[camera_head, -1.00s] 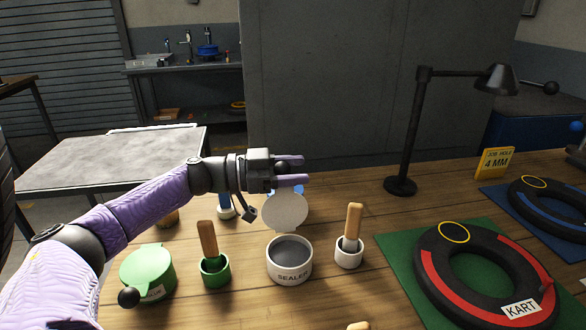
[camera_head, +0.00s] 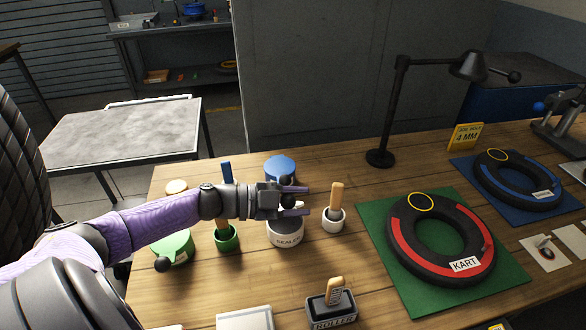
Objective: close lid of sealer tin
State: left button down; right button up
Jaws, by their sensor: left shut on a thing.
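The sealer tin (camera_head: 286,238) is a white tub with a "SEALER" label, standing on the wooden bench. My left gripper (camera_head: 301,200) is directly above it in the head view, fingers pointing right, and covers much of its top and back. A small bit of white, seemingly the tin's lid (camera_head: 299,205), shows between the fingers, and the gripper is shut on it. Most of the lid is hidden, so its exact angle cannot be told. My right gripper is not in view.
A green-lidded tin (camera_head: 173,246) and green brush pot (camera_head: 227,238) stand left, a white brush pot (camera_head: 333,221) close right. A blue-lidded tin (camera_head: 280,168) is behind. A roller holder (camera_head: 331,309) is in front. The kart tyre (camera_head: 440,240) lies on a green mat.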

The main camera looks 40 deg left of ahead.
pick_arm(q)
jog(key=d+f+m, duration=0.1)
jog(key=s+f+m, duration=0.1)
jog(key=f+m, duration=0.1)
jog(key=s+d+f+m+t+y, duration=0.1)
jog(key=f, duration=0.1)
jog(key=shift+d, duration=0.3)
jog(key=shift+s+d+f+m, duration=0.15)
jog(key=shift+s+f+m, duration=0.05)
jog(key=shift+f+m, duration=0.45)
jog(key=shift+s+d+f+y, duration=0.1)
jog(key=shift+f+y, duration=0.4)
jog(key=shift+f, duration=0.3)
jog(key=shift+c, duration=1)
grip_release()
